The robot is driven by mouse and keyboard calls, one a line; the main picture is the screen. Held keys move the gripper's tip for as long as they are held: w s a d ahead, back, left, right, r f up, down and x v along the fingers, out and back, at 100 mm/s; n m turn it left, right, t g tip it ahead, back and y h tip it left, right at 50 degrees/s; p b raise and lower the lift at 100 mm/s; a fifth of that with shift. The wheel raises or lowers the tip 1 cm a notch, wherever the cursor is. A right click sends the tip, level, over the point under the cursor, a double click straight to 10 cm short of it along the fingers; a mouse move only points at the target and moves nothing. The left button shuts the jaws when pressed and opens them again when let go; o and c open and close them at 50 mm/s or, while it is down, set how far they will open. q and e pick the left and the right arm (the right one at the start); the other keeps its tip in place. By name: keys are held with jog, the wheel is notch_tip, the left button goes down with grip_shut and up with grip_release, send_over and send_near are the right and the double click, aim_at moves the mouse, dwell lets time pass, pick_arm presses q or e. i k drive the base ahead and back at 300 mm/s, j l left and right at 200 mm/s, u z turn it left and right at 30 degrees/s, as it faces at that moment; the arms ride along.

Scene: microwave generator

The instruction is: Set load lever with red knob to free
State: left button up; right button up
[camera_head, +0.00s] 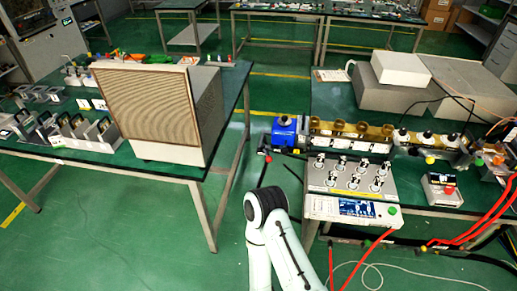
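A small red knob (267,158) shows at the end of a dark lever at the left edge of the right-hand bench, below and left of a blue unit (284,131). The lever is small and dark, so its exact setting is hard to read, and I see no legible "free" mark. One of my arms rises from the bottom middle and bends at a black joint, below the red knob and apart from it. I cannot make out any fingers on it. Neither gripper shows in the head view.
A panel with several white-topped parts (350,176) and a display unit (357,208) with a green button stand right of the lever. A large tan-fronted box (146,110) stands on the left table. Red cables (372,247) hang at the lower right. Green floor lies between the tables.

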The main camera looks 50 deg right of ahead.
aim_at(269, 159)
jog(key=z, duration=1.7)
